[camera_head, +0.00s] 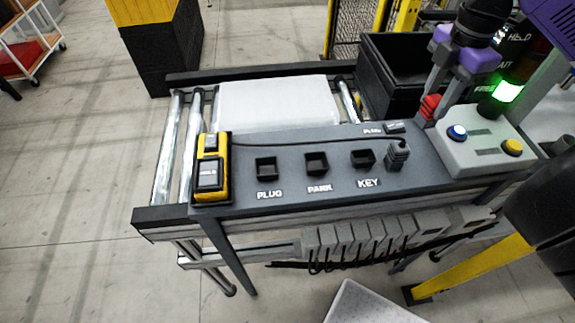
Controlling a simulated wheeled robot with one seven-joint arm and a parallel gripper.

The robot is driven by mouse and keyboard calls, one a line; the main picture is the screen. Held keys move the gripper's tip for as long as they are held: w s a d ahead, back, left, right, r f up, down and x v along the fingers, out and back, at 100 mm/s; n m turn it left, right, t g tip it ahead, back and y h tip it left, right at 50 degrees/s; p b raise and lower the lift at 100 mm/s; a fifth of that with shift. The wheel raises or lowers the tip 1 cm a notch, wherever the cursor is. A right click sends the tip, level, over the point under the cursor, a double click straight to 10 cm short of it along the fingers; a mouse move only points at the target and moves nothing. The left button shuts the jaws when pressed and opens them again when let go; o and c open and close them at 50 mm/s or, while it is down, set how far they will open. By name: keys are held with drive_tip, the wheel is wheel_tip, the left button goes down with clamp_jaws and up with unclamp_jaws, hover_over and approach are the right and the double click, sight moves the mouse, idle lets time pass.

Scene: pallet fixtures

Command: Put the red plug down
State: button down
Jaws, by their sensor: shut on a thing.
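My gripper (433,97) points down at the upper right, in front of the black bin. It is shut on the red plug (429,109), which shows below the fingertips. The plug is at the right end of the dark grey panel (330,185), just left of the grey button box. I cannot tell whether it touches the panel. The panel has three square sockets: PLUG (266,168), PARK (316,164) and KEY (363,159). All three look empty.
A grey plug (398,154) with a black cable stands right of KEY. A yellow device (210,172) sits at the panel's left end. The button box (482,140) has blue and yellow buttons. A black bin (395,60) and a green-lit stack light (507,91) stand behind.

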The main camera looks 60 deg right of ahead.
drive_tip(key=w+a+r+m, duration=0.1)
drive_tip(key=w+a+r, duration=0.4)
drive_tip(key=w+a, duration=0.7)
drive_tip(key=w+a+r+m, duration=0.1)
drive_tip(key=w+a+r, duration=0.4)
drive_tip(key=w+a, duration=0.7)
drive_tip(key=f, duration=0.6)
drive_tip(key=w+d+f, duration=0.1)
drive_tip(key=f, duration=0.6)
drive_tip(key=w+d+f, duration=0.1)
drive_tip(key=f, duration=0.6)
